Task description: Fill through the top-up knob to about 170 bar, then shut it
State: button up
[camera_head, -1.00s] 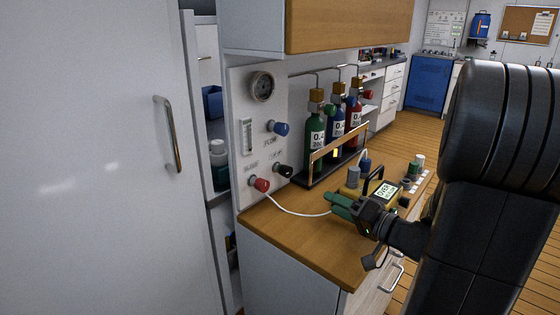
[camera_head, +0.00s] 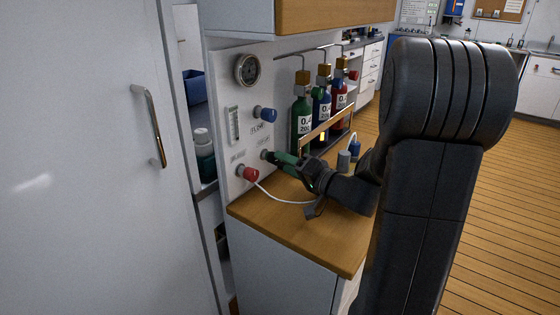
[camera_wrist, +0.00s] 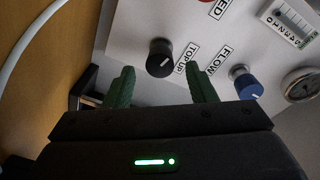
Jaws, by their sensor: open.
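The black top-up knob (camera_wrist: 160,58) stands on the white panel (camera_wrist: 128,25), beside its "TOP UP" label, in the wrist view. My gripper (camera_wrist: 162,78) is open, its green fingers spread to either side of the knob's line, with the knob just beyond the tips. I see no contact. In the head view my gripper (camera_head: 277,158) is at the panel and largely hides the knob. The round gauge (camera_head: 248,70) is at the panel's top, and part of it shows in the wrist view (camera_wrist: 302,84); its reading is too small to tell.
The blue flow knob (camera_head: 265,114) is above my gripper and the red knob (camera_head: 248,174) is below left, with a white hose from it over the wooden counter (camera_head: 290,230). Green, blue and red cylinders (camera_head: 302,128) stand in a rack to the right.

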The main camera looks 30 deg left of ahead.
jog(key=shift+w+a, duration=0.15)
jog(key=shift+a, duration=0.6)
jog(key=shift+w+a, duration=0.1)
jog(key=shift+a, duration=0.6)
jog(key=shift+c, duration=0.4)
jog(key=c, duration=0.9)
